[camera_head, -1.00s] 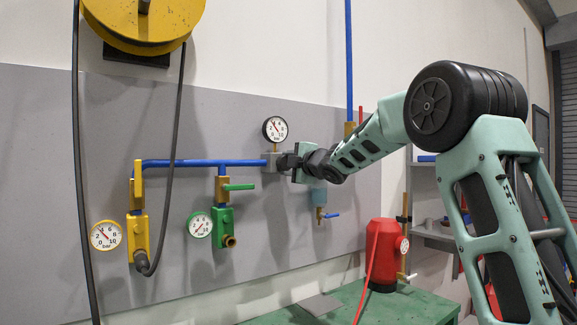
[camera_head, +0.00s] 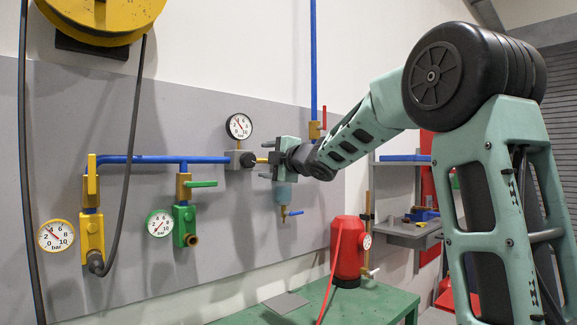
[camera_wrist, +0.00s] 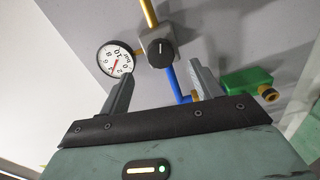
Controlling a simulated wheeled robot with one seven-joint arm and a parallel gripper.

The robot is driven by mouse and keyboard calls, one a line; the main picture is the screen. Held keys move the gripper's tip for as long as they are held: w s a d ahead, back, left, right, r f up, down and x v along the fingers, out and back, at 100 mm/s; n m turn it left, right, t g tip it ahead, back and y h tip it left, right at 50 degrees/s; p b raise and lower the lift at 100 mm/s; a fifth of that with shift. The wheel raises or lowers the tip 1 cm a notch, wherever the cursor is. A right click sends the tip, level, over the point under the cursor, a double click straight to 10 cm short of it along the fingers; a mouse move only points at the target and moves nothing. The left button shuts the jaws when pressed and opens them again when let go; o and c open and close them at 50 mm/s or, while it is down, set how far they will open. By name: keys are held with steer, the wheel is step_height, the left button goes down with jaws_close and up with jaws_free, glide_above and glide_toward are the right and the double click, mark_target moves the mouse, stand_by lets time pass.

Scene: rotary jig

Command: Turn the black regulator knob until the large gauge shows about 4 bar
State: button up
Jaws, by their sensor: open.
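The large gauge (camera_head: 239,126), white-faced with a black rim, stands above the grey regulator body (camera_head: 232,160). Its red needle points to the upper left in the head view, near 4, too small to read exactly. It also shows in the wrist view (camera_wrist: 115,58), seen rotated. The black regulator knob (camera_head: 249,159) sticks out of the regulator's front. In the wrist view the knob (camera_wrist: 160,54), with a white mark, lies ahead of the gap between my fingers. My gripper (camera_wrist: 162,84) is open and empty, a short way off the knob.
Blue pipe (camera_head: 150,159) runs left from the regulator to a green valve (camera_head: 184,225) and a yellow valve (camera_head: 91,235), each with a small gauge. A filter bowl (camera_head: 283,193) hangs behind my gripper. A red tank (camera_head: 347,250) stands on the green bench (camera_head: 385,300).

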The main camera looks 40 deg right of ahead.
steer(key=s, duration=0.9)
steer(key=shift+s+d+b, duration=0.15)
steer(key=shift+s+b, duration=0.2)
steer(key=shift+b, duration=0.1)
steer(key=s+a+f+m+g, duration=0.2)
steer(key=a+f+m+g, duration=0.2)
steer(key=a+f, duration=0.7)
steer(key=s+a+f+m+g, duration=0.3)
steer(key=a+f+g, duration=0.1)
steer(key=a+f, duration=0.8)
steer(key=s+a+f+g, duration=0.3)
steer(key=s+f, duration=0.2)
steer(key=s, duration=0.4)
steer(key=s+a+f+m+g, duration=0.1)
steer(key=s+a+f+g, duration=0.2)
steer(key=s, duration=0.6)
steer(key=s+a+f+m+g, duration=0.1)
steer(key=s+a+f+g, duration=0.3)
steer(key=s, duration=0.5)
step_height(320, 180, down, 3)
steer(key=shift+r, duration=0.15)
